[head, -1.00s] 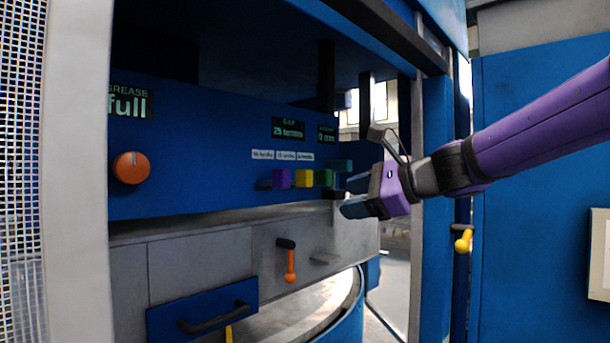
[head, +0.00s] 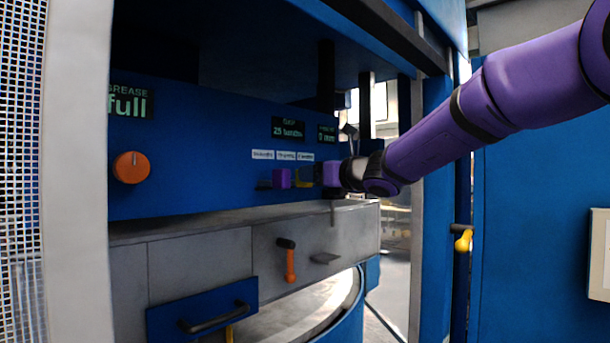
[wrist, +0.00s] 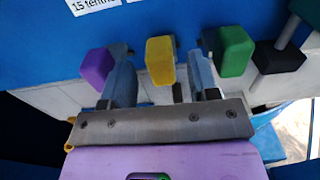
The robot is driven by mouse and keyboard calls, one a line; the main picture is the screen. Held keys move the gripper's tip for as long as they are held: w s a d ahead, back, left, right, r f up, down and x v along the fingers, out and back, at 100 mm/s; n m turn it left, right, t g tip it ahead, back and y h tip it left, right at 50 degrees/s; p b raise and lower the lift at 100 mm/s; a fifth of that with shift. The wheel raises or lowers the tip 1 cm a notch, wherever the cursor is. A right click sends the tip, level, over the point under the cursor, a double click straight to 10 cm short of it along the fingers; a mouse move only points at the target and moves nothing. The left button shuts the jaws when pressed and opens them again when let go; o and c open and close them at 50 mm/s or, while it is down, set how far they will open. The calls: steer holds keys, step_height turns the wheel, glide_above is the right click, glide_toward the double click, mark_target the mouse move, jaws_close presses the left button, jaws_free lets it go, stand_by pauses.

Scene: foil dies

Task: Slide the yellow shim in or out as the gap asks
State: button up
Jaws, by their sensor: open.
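The yellow shim's block-shaped end (wrist: 160,62) shows in the wrist view between the two blue-grey fingers of my gripper (wrist: 162,72). The fingers are open, one on each side of it, and I see a gap on both sides. The purple shim (wrist: 97,68) is just left of the left finger and the green shim (wrist: 235,50) just right of the right finger. In the head view my gripper (head: 318,173) is at the row of shims and hides most of the yellow and green ones. The gap display (head: 288,130) appears to read 25 tenths.
Small white labels (head: 285,155) sit above the shims. A dark block (wrist: 278,58) stands right of the green shim. Below are a grey ledge (head: 200,222), an orange lever (head: 291,263) and a blue drawer (head: 202,310). An orange knob (head: 131,167) is at left.

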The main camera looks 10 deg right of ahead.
steer(key=shift+x, duration=1.75)
